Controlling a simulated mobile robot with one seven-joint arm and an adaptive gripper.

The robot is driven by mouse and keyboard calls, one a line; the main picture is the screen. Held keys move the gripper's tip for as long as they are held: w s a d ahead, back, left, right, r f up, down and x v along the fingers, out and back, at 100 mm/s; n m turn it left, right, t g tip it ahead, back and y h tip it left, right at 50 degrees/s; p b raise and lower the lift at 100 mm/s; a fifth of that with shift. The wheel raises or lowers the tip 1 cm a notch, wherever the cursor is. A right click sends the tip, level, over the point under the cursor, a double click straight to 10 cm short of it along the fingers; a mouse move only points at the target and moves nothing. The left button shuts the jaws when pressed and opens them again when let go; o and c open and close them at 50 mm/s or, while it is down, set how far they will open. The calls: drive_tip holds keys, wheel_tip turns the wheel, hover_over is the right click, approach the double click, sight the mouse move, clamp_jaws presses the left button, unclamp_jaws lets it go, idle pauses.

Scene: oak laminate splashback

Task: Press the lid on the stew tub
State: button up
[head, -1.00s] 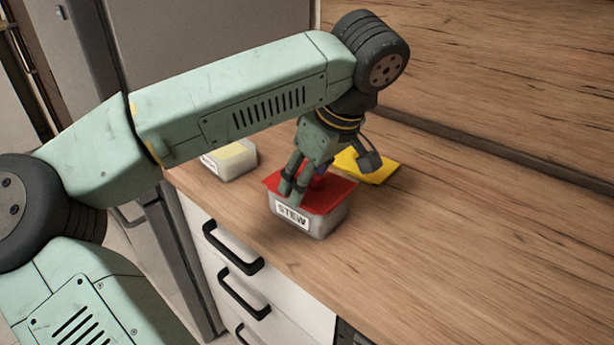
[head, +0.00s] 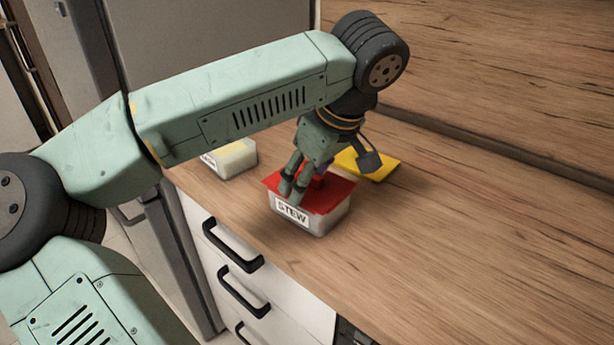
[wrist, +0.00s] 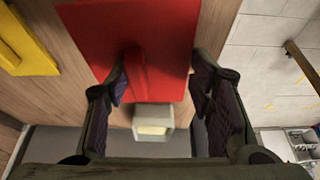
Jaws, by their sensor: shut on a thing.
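The stew tub (head: 325,222) is a pale box with a STEW label on the counter in the head view. The red lid (head: 335,197) lies over its top, its left corner sticking out past the tub. I cannot tell whether the lid is seated on the rim or just above it. My gripper (head: 300,188) points down and is shut on the lid's raised red handle. The wrist view shows the lid (wrist: 165,30) filling the top middle, with my fingers (wrist: 161,85) at its near side. The tub is hidden there.
A second pale tub (head: 232,165) with yellowish contents stands behind left; it shows in the wrist view too (wrist: 153,132). A yellow flat lid (head: 380,167) lies behind the stew tub. The counter to the right is clear. Drawers with black handles (head: 240,290) are below the front edge.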

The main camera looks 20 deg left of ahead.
drive_tip(key=o, duration=1.2)
drive_tip(key=shift+o, duration=0.2)
drive_tip(key=o, duration=0.5)
drive_tip(key=shift+r+p, duration=2.7)
drive_tip(key=shift+r, duration=0.85)
drive_tip(key=shift+c, duration=0.3)
